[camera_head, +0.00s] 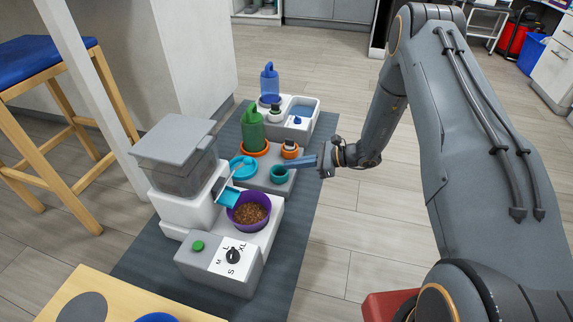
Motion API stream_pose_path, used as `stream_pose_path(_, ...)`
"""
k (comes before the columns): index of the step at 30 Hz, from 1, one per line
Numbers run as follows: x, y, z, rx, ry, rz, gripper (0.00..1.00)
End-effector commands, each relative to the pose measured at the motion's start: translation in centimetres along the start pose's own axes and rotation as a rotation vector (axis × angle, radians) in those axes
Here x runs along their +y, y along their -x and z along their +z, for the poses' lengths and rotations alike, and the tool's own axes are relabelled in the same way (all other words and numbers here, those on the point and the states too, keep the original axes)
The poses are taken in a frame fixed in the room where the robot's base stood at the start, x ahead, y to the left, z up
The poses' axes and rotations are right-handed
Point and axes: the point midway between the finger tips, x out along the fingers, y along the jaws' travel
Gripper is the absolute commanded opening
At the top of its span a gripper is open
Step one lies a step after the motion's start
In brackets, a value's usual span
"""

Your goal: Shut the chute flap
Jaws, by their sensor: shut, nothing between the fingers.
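The pet food dispenser (184,212) is white with a grey, see-through hopper (178,172). A teal flap or chute piece (229,197) slopes out from its right side to the rim of the purple bowl (236,211). The piece looks lowered; at this size I cannot clearly tell flap from chute. The bowl holds brown kibble (253,213). My gripper (295,163) is shut and empty. It is right of and beyond the flap, apart from it, near a teal cup (279,174) and an orange cup.
A grey base with a green button (198,246) and a dial (233,256) is in front of the bowl. Behind are a green bottle (252,129), an orange cup (290,150), a teal bowl (243,168) and a blue bottle (269,82). The mat's right side is clear.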

Motion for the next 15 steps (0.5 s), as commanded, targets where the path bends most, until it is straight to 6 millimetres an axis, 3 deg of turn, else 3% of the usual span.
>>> stream_pose_path(12, 0.0, -8.4, -0.2, 0.000, 0.002, 0.003, 0.00)
stream_pose_path(15, 0.0, -9.3, 1.1, -0.001, 0.003, 0.002, 0.00)
